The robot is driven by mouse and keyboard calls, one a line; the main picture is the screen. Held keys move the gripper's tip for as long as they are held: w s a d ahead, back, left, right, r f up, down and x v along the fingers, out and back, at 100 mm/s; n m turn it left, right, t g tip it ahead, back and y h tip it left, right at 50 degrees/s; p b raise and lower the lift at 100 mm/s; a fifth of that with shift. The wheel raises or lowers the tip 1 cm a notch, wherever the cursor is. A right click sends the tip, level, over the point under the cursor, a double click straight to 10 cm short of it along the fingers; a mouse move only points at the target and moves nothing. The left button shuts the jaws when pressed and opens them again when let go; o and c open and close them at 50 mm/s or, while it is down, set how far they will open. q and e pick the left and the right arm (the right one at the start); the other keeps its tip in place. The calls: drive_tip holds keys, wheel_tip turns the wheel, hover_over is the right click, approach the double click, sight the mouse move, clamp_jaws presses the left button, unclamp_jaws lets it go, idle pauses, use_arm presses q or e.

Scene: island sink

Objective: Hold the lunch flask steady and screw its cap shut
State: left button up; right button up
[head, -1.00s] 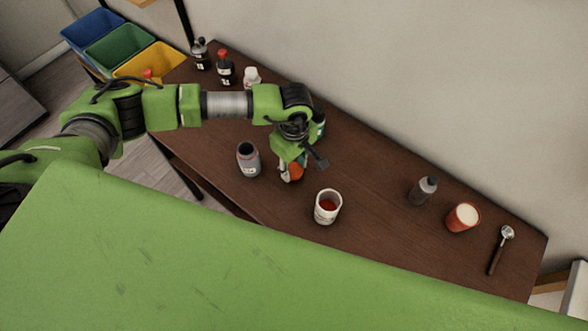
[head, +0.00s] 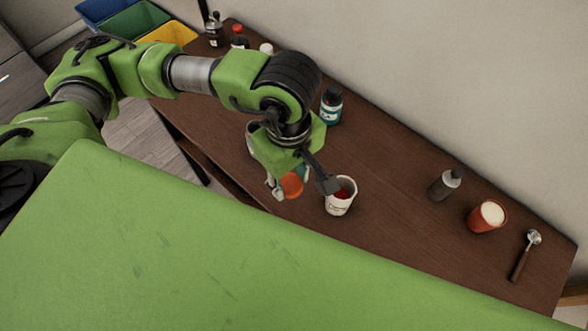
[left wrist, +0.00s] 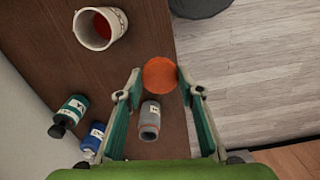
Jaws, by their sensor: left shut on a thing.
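My left gripper (head: 302,187) is shut on the orange round cap (head: 291,186) and holds it above the table's near edge. In the left wrist view the cap (left wrist: 160,73) sits between the two fingertips. The grey lunch flask (head: 252,138) stands on the table, mostly hidden behind my left gripper in the head view. In the left wrist view the flask (left wrist: 150,120) shows a white label and an uncapped mouth, apart from the cap. My right gripper is in neither view.
A white cup with red contents (head: 341,196) stands close beside my left gripper. A teal bottle (head: 331,107) is behind it. A grey bottle (head: 446,184), a red cup (head: 487,216) and a scoop (head: 526,255) stand or lie at right. The table's middle is clear.

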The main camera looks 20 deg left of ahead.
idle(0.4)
use_arm(q)
drive_tip(key=w+a+r+m, duration=0.5)
drive_tip(key=a+r+m, duration=0.1)
drive_tip(key=m, duration=0.6)
drive_tip(key=shift+w+a, duration=0.2)
drive_tip(key=shift+a, duration=0.3)
